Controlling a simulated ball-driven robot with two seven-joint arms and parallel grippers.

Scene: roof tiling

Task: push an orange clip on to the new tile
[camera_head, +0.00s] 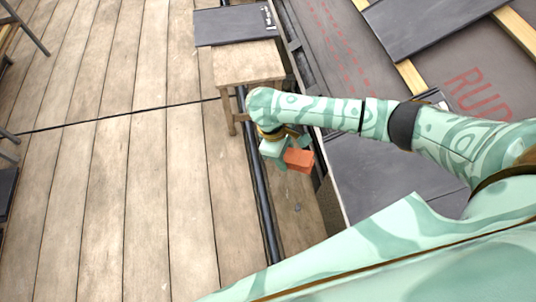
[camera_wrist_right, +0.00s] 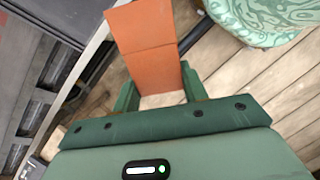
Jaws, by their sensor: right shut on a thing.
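My right gripper (camera_head: 277,149) is shut on an orange clip (camera_head: 299,159), a blocky orange piece held in the air beside the roof edge. In the right wrist view the clip (camera_wrist_right: 145,45) sticks out beyond the two green fingers of the gripper (camera_wrist_right: 160,88). It is apart from any tile in the head view. A dark roof tile (camera_head: 425,25) lies on the roof at the upper right, and dark tiles (camera_head: 375,170) lie below my right arm, partly hidden by it. I cannot tell which tile is the new one. My left gripper is not in view.
A wooden stand (camera_head: 248,64) carries a dark slab (camera_head: 235,25) near the roof edge. Grey underlay with red print (camera_head: 478,88) and wooden battens (camera_head: 411,77) show on the roof. A dark rail (camera_head: 262,200) runs along the edge. The plank deck (camera_head: 110,170) at left is mostly clear.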

